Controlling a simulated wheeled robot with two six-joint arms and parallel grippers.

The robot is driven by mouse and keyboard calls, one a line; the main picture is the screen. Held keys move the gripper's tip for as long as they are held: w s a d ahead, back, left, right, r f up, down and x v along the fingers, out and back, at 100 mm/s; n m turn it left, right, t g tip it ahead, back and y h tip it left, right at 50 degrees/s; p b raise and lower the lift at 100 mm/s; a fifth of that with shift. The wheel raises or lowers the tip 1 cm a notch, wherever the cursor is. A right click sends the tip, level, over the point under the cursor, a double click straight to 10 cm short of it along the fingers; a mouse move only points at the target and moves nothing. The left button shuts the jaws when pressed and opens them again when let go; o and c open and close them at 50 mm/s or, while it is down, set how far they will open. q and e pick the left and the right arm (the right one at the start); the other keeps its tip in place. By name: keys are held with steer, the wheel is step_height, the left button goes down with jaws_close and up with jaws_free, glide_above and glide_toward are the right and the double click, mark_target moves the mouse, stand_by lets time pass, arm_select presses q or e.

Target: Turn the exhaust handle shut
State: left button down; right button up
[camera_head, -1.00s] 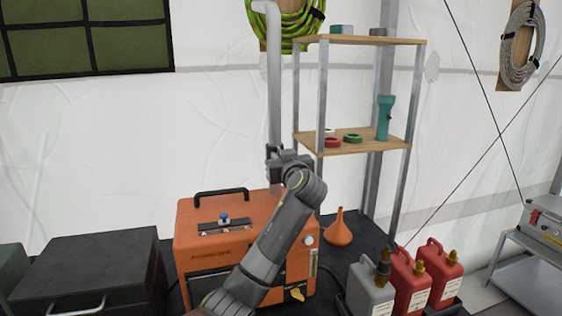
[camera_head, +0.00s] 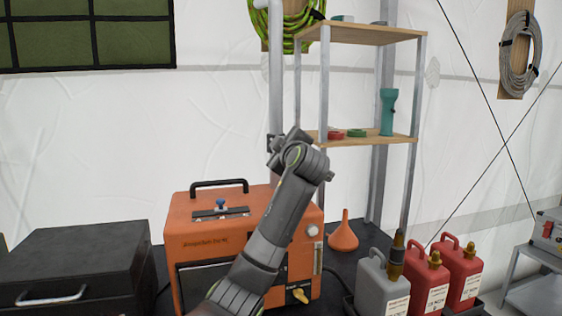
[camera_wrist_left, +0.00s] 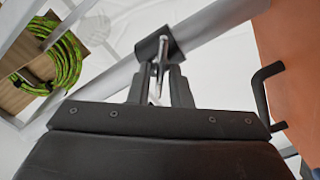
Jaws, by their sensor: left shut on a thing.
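The grey exhaust pipe (camera_head: 276,85) stands upright behind the orange heater (camera_head: 215,237). It also crosses the left wrist view diagonally (camera_wrist_left: 215,22), with a dark collar (camera_wrist_left: 152,46) around it. My left gripper (camera_head: 283,139) is at the pipe, above the heater's back right part. In the left wrist view, my left gripper (camera_wrist_left: 160,75) is shut on a thin metal exhaust handle (camera_wrist_left: 159,57) at the collar. My wrist hides the handle in the head view, and its exact angle to the pipe is hard to tell. My right gripper is not in view.
A shelf (camera_head: 350,142) with a teal flashlight (camera_head: 388,110) stands just right of the pipe. An orange funnel (camera_head: 343,236) and several fuel cans (camera_head: 424,283) are to the right of the heater. A black case (camera_head: 75,270) is at left.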

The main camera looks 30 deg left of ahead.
arm_select(q)
steer(key=shift+f+n+b, duration=0.2)
steer(key=shift+n+b, duration=1.55)
steer(key=shift+n, duration=0.15)
steer(key=shift+f+n+b, duration=0.15)
steer(key=shift+n+b, duration=1.55)
steer(key=shift+n, duration=0.2)
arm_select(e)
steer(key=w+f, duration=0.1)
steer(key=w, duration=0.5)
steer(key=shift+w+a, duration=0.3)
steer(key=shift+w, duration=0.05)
arm_select(q)
steer(key=c, duration=1.6)
jaws_free()
steer(key=shift+o, duration=0.2)
steer(key=shift+s+r, duration=0.1)
